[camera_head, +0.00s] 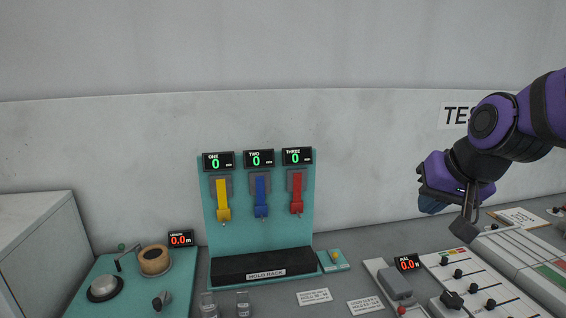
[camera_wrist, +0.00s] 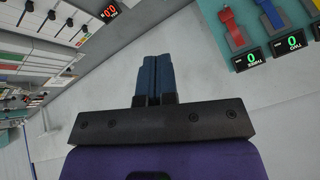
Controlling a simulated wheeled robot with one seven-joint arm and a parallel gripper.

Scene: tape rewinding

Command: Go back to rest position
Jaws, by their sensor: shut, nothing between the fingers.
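My gripper (camera_head: 433,205) is on my purple arm at the right of the head view, raised above the slider panels and in front of the wall. In the wrist view my gripper (camera_wrist: 153,75) has its two blue fingers together, with nothing between them. It touches nothing that I can see. The teal tape stand (camera_head: 208,210) is well to its left, with a yellow (camera_head: 222,200), a blue (camera_head: 261,197) and a red (camera_head: 297,195) hanging strap. Each display above them reads 0.
A teal panel (camera_head: 75,300) with a tan spool (camera_head: 154,260) and a 0.0 display is at the left. A grey cabinet (camera_head: 35,235) stands at far left. Slider panels (camera_head: 480,265) and a PULL display (camera_head: 407,263) lie below my gripper. The air between gripper and stand is clear.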

